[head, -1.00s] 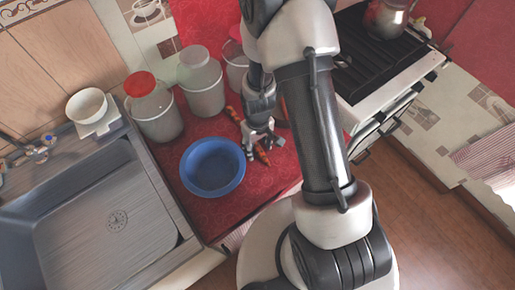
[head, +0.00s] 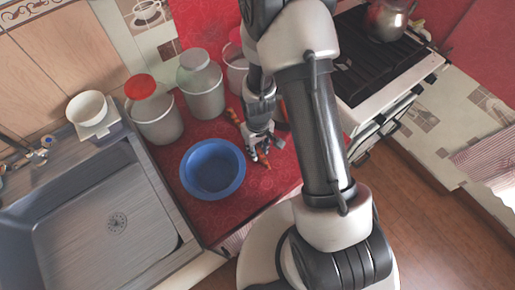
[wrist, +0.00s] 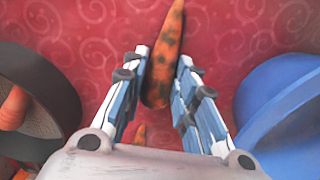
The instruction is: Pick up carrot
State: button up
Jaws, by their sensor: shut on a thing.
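The carrot (wrist: 164,50) is orange with dark blotches and lies lengthwise between the fingers of my gripper (wrist: 163,88) in the wrist view. The fingers are shut on its thicker end, and its narrow end points away from me over the red counter. In the head view, my gripper (head: 262,153) is pointing down just right of the blue bowl. A small orange part of the carrot (head: 267,165) shows by the fingertips; the rest is hidden by my gripper. I cannot tell whether the carrot touches the counter.
The blue bowl (head: 213,169) is close on the left; it shows at right in the wrist view (wrist: 285,110). A dark round container (wrist: 40,75) holds something orange. Another orange piece (head: 232,115) lies behind. Canisters (head: 154,112) line the back; the sink (head: 105,215) is left.

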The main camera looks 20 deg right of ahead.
aim_at(257, 149)
jog(key=w+r+m+p, duration=0.3)
jog(key=r+p, duration=0.3)
jog(key=r, duration=1.5)
jog(key=shift+w+r, duration=0.25)
jog(key=shift+w, duration=0.05)
jog(key=shift+f, duration=0.1)
